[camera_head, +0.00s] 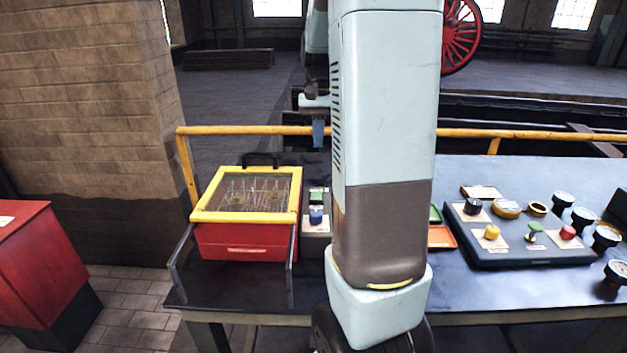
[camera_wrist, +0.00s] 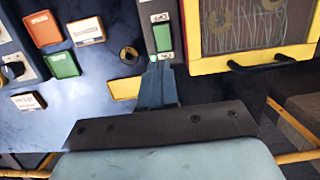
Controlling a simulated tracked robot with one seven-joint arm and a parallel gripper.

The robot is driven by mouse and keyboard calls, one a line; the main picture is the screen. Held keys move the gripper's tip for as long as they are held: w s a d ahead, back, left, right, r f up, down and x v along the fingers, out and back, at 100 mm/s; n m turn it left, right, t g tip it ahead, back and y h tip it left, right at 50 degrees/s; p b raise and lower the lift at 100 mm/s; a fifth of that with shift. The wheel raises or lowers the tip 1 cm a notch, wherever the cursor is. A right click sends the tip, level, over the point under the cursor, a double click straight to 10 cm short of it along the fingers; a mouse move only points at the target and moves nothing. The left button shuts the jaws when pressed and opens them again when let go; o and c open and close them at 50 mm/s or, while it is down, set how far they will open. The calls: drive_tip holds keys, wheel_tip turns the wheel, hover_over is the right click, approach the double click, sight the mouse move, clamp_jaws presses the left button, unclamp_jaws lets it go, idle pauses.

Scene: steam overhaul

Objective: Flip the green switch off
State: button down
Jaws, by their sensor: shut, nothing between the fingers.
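A small narrow unit (camera_head: 313,226) between the red box and my arm has a green switch-like piece (camera_head: 316,195) at its far end and a blue part nearer. In the wrist view the green piece (camera_wrist: 163,38) lies just beyond my fingertips. Another green switch (camera_head: 535,231) stands on the dark panel at the right, between a yellow and a red control. My gripper (camera_head: 318,146) hangs beyond the small unit, above the table's far side. In the wrist view my blue fingers (camera_wrist: 154,65) are together and empty. I cannot tell whether they touch the unit.
A red box (camera_head: 247,242) with a yellow-framed lid stands left of the unit, close to my gripper. The dark control panel (camera_head: 520,257) and several gauges are at the right. A yellow rail (camera_head: 235,130) runs behind the table. An orange tray (camera_wrist: 42,28) and a green tray (camera_wrist: 62,64) lie nearby.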

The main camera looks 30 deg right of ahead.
sight(318, 197)
drive_tip(key=f, duration=0.4)
drive_tip(key=s+a+f, duration=0.1)
drive_tip(key=f, duration=0.4)
drive_tip(key=s+f, duration=0.1)
drive_tip(key=f, duration=0.3)
drive_tip(key=shift+a+f, duration=0.2)
drive_tip(key=shift+f, duration=0.15)
